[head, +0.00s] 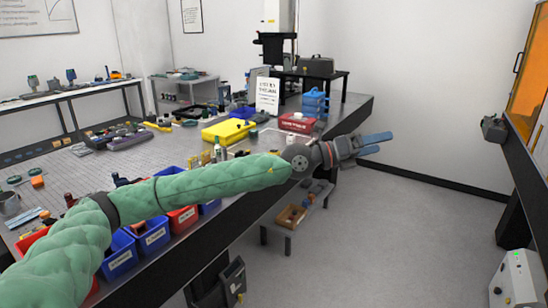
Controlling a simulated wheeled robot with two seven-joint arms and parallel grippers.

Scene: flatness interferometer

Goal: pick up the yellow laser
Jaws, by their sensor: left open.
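A flat, bright yellow box-like block (226,132) lies on the large perforated optical table (75,172), beyond my left forearm. A smaller, slim yellow item (157,127) lies farther left on the table. I cannot tell for sure which of these is the laser. My left arm, in a green padded sleeve, reaches across the front of the table from the left. My left gripper (376,143) is open and empty, to the right of the yellow block and past the table's right edge, with its blue-grey fingers pointing right. My right gripper is out of view.
Blue bins (152,236) and a red bin (183,219) line the table's front edge, partly under my arm. A red case (297,122), a white sign (267,96) and a blue case (315,102) stand toward the table's back right.

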